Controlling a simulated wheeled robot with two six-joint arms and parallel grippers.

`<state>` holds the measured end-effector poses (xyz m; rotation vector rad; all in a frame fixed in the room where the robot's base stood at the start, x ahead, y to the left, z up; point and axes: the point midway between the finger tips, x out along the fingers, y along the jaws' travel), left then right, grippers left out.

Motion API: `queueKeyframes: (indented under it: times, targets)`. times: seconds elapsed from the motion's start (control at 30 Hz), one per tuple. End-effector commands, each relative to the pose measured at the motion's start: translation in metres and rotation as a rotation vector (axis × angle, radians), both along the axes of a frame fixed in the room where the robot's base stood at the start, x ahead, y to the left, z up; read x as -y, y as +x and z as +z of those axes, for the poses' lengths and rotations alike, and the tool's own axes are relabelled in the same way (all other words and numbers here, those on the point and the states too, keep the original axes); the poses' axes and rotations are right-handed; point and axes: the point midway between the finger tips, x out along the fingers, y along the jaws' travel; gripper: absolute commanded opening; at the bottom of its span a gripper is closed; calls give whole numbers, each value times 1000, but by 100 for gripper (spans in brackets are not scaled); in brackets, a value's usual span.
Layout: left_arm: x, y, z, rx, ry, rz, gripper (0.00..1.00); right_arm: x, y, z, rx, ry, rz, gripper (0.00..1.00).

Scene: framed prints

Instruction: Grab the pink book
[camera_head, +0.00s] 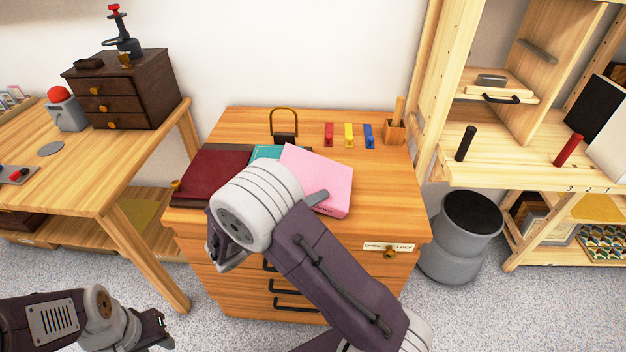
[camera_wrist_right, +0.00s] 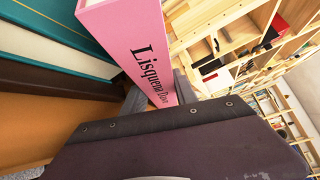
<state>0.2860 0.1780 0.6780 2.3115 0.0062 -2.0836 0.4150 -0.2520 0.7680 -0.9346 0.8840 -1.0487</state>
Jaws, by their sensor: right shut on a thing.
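The pink book (camera_head: 322,176) lies on the wooden drawer cabinet, beside a teal book (camera_head: 266,152) and a dark red book (camera_head: 208,172). My right gripper (camera_head: 316,198) is at its near edge, mostly hidden behind my own wrist in the head view. In the right wrist view the gripper (camera_wrist_right: 160,98) is shut on the pink book (camera_wrist_right: 128,38), one finger on each side of its lettered spine. The teal books (camera_wrist_right: 45,45) are close beside it there. My left gripper (camera_head: 163,331) is low at the bottom left, away from the books; its jaw opening is unclear.
The cabinet top (camera_head: 385,170) is bare at right. Behind the books stand a padlock-like object (camera_head: 285,138), coloured clips (camera_head: 349,134) and a wooden cup (camera_head: 395,132). A grey bin (camera_head: 460,245) and wooden shelving (camera_head: 520,175) stand right; a table (camera_head: 80,185) stands left.

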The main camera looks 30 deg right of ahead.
Motion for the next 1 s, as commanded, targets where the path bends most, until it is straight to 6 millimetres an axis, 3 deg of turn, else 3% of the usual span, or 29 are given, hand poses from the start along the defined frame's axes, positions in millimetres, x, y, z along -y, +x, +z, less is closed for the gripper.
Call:
queueKeyframes:
  times: [0.73, 1.0]
  targets:
    - [0, 0, 1, 0, 0, 0, 36, 0, 0, 2, 2, 0, 1, 0]
    - [0, 0, 22, 0, 0, 0, 36, 0, 1, 36, 4, 0, 1, 0]
